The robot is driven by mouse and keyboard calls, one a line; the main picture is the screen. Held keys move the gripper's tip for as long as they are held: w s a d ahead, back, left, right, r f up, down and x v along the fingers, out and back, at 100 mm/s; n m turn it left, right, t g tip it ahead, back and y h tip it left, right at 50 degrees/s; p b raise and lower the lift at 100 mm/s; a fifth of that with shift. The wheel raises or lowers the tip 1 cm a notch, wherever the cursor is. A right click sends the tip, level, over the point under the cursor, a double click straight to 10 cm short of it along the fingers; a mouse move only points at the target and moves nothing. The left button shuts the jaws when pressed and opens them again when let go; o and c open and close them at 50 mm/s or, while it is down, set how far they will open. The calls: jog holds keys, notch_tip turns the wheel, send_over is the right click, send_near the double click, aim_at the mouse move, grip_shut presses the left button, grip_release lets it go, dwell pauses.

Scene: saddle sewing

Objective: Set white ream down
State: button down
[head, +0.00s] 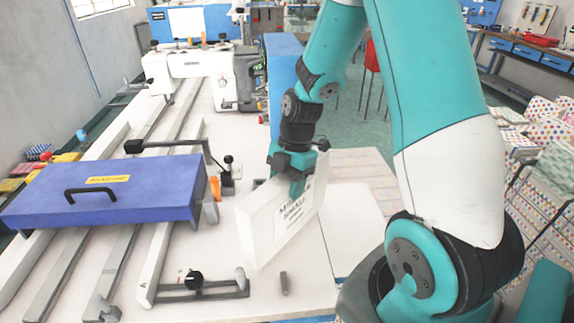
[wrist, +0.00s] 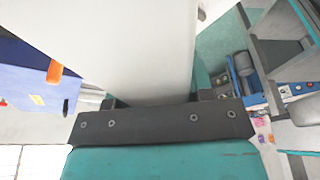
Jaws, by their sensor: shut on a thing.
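The white ream (head: 283,215) is a flat white block with dark printing on its label. It hangs upright on edge and slightly tilted under my gripper (head: 298,172), which is shut on its upper edge. In the head view it is over the right part of the white machine table (head: 215,285); I cannot tell whether its lower corner touches the surface. In the wrist view the ream (wrist: 135,45) fills the upper middle, between the fingers of my gripper (wrist: 155,103). The finger contact is partly hidden.
A blue-purple cover (head: 105,190) with a black handle lies across rails at the left. Black clamps (head: 195,283) and a small grey peg (head: 284,283) stand on the table near the ream. A white panel (head: 352,220) right of the ream looks bare. A sewing machine head (head: 195,65) stands behind.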

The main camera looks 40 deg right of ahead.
jog(key=shift+f, duration=2.1)
jog(key=shift+f, duration=0.2)
jog(key=c, duration=0.5)
grip_release()
jog(key=shift+r, duration=0.1)
jog(key=b+v, duration=0.2)
jog(key=v, duration=0.9)
jog(key=shift+r, duration=0.4)
jog(key=a+r+m, duration=0.1)
jog(key=a, duration=0.1)
jog(key=s+a+r+m, duration=0.1)
jog(key=a, duration=0.1)
jog(key=s+a+r, duration=0.1)
jog(key=a, duration=0.2)
jog(key=shift+r+m, duration=0.1)
jog(key=shift+m, duration=0.3)
jog(key=s+a+r+m, duration=0.2)
jog(key=s+a+m, duration=0.3)
jog(key=s+a, duration=0.2)
jog(key=s+a+r+m+y, duration=0.1)
jog(key=s+a+r+m, duration=0.1)
jog(key=s+a+m, duration=0.3)
jog(key=s+a, duration=0.2)
jog(key=a, duration=0.1)
jog(key=shift+s+r+t, duration=0.25)
jog(key=shift+r+t, duration=0.05)
jog(key=shift+r, duration=0.05)
